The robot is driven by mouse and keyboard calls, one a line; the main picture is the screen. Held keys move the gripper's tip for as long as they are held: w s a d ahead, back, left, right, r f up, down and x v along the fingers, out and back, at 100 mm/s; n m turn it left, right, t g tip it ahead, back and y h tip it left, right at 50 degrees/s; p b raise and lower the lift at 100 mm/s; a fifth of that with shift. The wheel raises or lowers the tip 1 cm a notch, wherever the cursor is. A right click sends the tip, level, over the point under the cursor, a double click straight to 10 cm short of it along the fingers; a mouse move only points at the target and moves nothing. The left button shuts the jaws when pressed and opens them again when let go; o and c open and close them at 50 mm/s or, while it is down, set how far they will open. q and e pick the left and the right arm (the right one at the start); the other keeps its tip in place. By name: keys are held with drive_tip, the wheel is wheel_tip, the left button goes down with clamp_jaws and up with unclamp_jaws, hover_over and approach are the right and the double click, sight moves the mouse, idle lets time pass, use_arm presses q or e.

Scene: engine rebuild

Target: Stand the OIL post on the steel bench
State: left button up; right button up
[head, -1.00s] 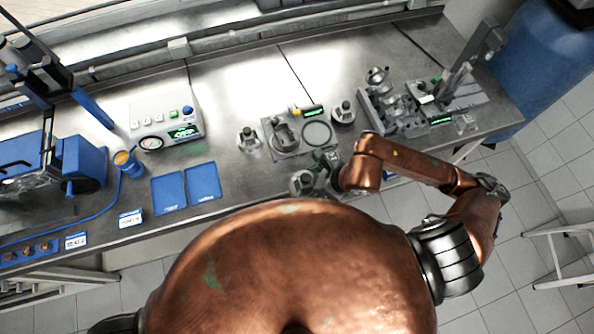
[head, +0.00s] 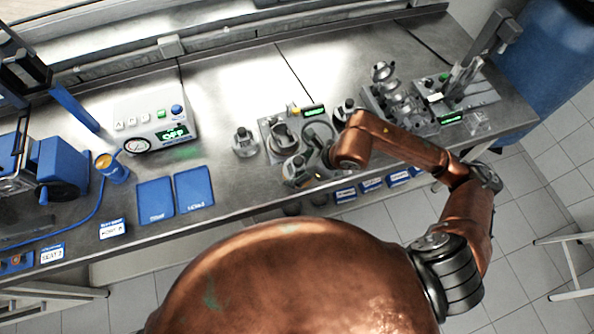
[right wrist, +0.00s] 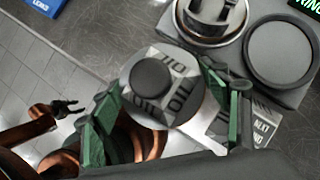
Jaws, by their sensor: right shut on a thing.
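The OIL post is a grey, knob-topped post with OIL printed on its faceted collar. It shows in the right wrist view (right wrist: 160,92) and in the head view (head: 295,168). My right gripper (head: 312,160) is shut on it, with green finger pads (right wrist: 165,108) on either side. The post is over the front part of the steel bench (head: 235,195); I cannot tell whether its base touches, as its lower part is hidden. My left gripper (right wrist: 68,106) shows small at the left of the right wrist view, fingers apart and empty, over the floor.
Close behind the post is a fixture plate with a round cup (right wrist: 212,18) and a dark ring (right wrist: 280,52). A similar post (head: 245,143) stands left of it. Two blue pads (head: 193,188) lie further left, below a gauge box (head: 155,125). Bench between is bare.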

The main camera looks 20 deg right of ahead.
sight(297, 171)
drive_tip(key=shift+w+f, duration=0.55)
drive_tip(key=shift+f, duration=0.8)
drive_tip(key=shift+w+f, duration=0.15)
drive_tip(key=shift+f, duration=0.8)
drive_tip(key=o, duration=1.4)
drive_tip(key=shift+o, duration=0.2)
drive_tip(key=v, duration=1.2)
